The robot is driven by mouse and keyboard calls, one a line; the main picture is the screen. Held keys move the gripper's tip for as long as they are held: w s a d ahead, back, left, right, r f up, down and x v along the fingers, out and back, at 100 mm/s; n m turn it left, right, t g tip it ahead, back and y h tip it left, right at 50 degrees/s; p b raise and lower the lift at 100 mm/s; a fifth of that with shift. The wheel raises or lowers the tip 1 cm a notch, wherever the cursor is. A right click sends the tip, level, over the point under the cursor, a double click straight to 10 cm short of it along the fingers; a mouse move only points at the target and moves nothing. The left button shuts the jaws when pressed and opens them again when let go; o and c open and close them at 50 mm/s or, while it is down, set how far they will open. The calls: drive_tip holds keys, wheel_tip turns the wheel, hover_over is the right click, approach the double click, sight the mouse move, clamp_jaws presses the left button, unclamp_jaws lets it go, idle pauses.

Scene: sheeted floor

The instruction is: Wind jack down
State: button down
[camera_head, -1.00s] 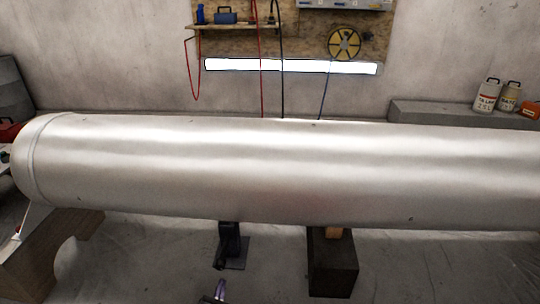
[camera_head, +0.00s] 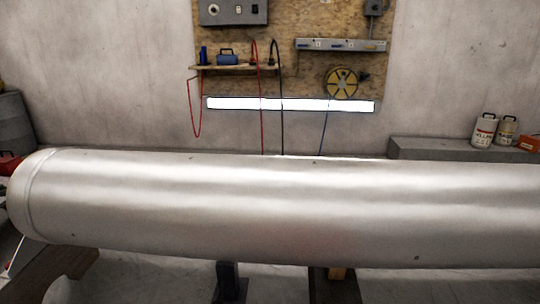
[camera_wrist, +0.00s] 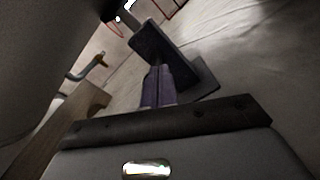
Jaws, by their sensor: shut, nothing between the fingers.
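The dark jack (camera_head: 228,283) stands on the floor beneath the long silver cylinder (camera_head: 290,205); its lower part is cut off by the bottom edge of the head view. In the wrist view the dark jack body (camera_wrist: 165,42) and its flat base plate (camera_wrist: 207,82) show tilted, just beyond my fingertips. My gripper (camera_wrist: 158,70) is shut and empty, pointing toward the jack. I cannot tell whether the fingertips touch it. A bent grey rod with an orange-brown end (camera_wrist: 88,68) shows left of my fingers; I cannot tell what it belongs to.
A wooden cradle (camera_head: 50,272) supports the cylinder's left end. A dark block (camera_head: 335,287) stands right of the jack. The cylinder (camera_wrist: 35,55) fills the wrist view's upper left. A low ledge (camera_head: 430,149) with white containers (camera_head: 485,132) is at the back right.

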drive_tip(key=shift+a+f, duration=0.15)
drive_tip(key=shift+a+r+p, duration=0.4)
drive_tip(key=shift+r+p, duration=0.05)
drive_tip(key=shift+p, duration=0.25)
idle(0.3)
drive_tip(key=shift+a+r+p, duration=0.15)
drive_tip(key=shift+a+p, duration=0.15)
drive_tip(key=shift+a, duration=0.4)
idle(0.3)
drive_tip(key=shift+r, duration=0.1)
drive_tip(key=s+p, duration=0.1)
drive_tip(key=s, duration=0.1)
drive_tip(key=s+p, duration=0.1)
drive_tip(key=s, duration=0.1)
drive_tip(key=s+p, duration=0.1)
drive_tip(key=s, duration=0.1)
drive_tip(key=shift+a+r+p, duration=0.15)
drive_tip(key=shift+r+p, duration=0.15)
drive_tip(key=shift+r, duration=0.05)
